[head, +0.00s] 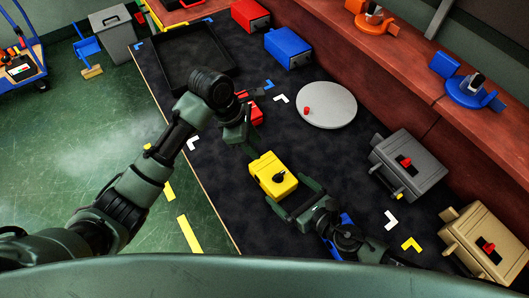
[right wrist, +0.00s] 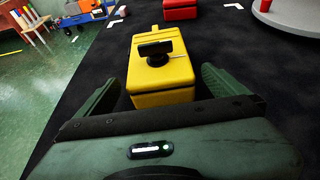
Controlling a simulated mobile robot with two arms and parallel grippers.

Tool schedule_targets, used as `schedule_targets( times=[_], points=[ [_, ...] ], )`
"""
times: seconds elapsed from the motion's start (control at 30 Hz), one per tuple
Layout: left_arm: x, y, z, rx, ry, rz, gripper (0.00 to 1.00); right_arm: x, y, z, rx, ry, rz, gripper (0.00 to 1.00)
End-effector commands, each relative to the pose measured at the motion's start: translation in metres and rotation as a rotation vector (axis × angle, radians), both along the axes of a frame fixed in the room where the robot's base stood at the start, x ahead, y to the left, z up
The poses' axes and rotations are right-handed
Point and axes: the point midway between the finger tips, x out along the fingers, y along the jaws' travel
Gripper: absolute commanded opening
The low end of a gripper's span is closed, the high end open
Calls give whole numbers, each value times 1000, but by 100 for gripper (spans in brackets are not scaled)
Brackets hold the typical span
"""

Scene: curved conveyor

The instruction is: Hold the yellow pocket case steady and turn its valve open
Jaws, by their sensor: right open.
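The yellow pocket case (head: 262,167) lies on the dark table top, near the middle of the head view. A black valve knob (head: 279,176) sits on its top. In the right wrist view the case (right wrist: 162,80) is straight ahead, with the valve's dark handle (right wrist: 155,47) lying crosswise. My right gripper (head: 292,196) is open at the case's near end, with a finger toward each side and visible gaps. My left gripper (head: 246,146) is just beyond the case's far left corner, apart from the valve; its jaw opening is unclear.
A red block (head: 257,114) lies close to my left gripper. A blue object (head: 345,222) is partly hidden by my right arm. A grey round disc (head: 335,105) stands further back. A grey valve box (head: 418,165) and a beige one (head: 483,242) stand at right. A black tray (head: 160,75) lies far left.

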Motion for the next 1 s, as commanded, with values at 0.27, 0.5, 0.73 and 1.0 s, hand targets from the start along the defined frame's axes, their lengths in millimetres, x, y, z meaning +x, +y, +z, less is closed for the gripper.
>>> schedule_targets(
  times=[0.27,0.5,0.73,1.0],
  points=[
    [-38,-31,11,-10,41,-44,36,3,2,-1,1,-1,0,100],
    [-38,-31,11,-10,42,-44,36,26,22,-13,2,-2,0,100],
    [-38,-31,11,-10,42,-43,36,48,40,-25,1,0,-1,100],
    [-38,-31,11,-10,41,-43,36,56,47,-30,-1,-1,0,100]
  ],
)
